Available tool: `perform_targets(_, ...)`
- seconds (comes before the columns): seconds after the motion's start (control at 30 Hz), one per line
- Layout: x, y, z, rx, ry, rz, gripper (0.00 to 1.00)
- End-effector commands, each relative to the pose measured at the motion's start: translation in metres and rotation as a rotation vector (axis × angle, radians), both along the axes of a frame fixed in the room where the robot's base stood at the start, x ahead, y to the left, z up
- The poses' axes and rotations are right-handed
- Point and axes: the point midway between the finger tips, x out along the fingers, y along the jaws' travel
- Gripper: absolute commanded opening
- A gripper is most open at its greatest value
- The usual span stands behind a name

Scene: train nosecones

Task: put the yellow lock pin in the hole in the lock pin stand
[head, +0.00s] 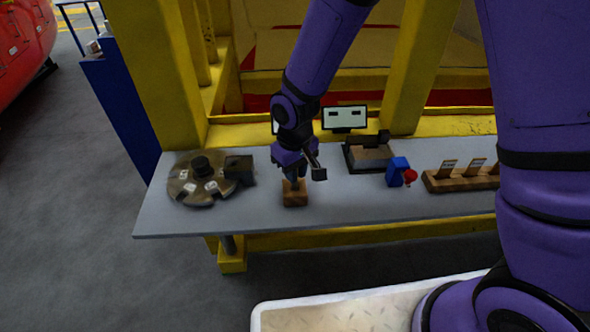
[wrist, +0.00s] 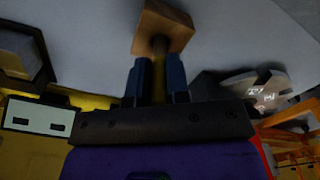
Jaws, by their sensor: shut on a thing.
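The lock pin stand is a small wooden block (head: 295,198) on the grey table, directly below my gripper (head: 294,181). In the wrist view the block (wrist: 164,22) is just beyond my two dark blue fingertips (wrist: 158,62). My gripper is shut on the yellow lock pin (wrist: 159,80), which shows as a dark yellow strip between the fingers. The pin's far end meets the block's near face at a dark spot. I cannot tell how deep it sits in the hole. In the head view the fingers hide the pin.
A round disc fixture (head: 196,187) with a dark block stands left of the stand. To the right are a dark-and-wood fixture (head: 369,155), a blue block (head: 397,171) with a red knob, and a wooden rack (head: 455,182). A small screen (head: 344,118) stands behind. The table (head: 245,222) is clear in front.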

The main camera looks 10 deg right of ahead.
Motion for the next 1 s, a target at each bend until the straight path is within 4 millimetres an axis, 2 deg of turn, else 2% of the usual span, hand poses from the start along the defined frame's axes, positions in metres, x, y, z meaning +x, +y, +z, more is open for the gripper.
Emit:
perform_targets(0.27, 0.0, 0.0, -0.002, 0.0, 0.0, 0.0, 0.0)
perform_targets(0.3, 0.0, 0.0, -0.002, 0.0, 0.0, 0.0, 0.19)
perform_targets(0.4, 0.0, 0.0, -0.002, 0.0, 0.0, 0.0, 0.42)
perform_targets(0.77, 0.001, 0.0, 0.002, 0.001, -0.002, 0.0, 0.42)
perform_targets(0.87, 0.001, 0.0, 0.012, 0.002, -0.003, -0.001, 0.42)
perform_targets(1.0, 0.001, 0.0, 0.036, 0.002, -0.006, 0.0, 0.42)
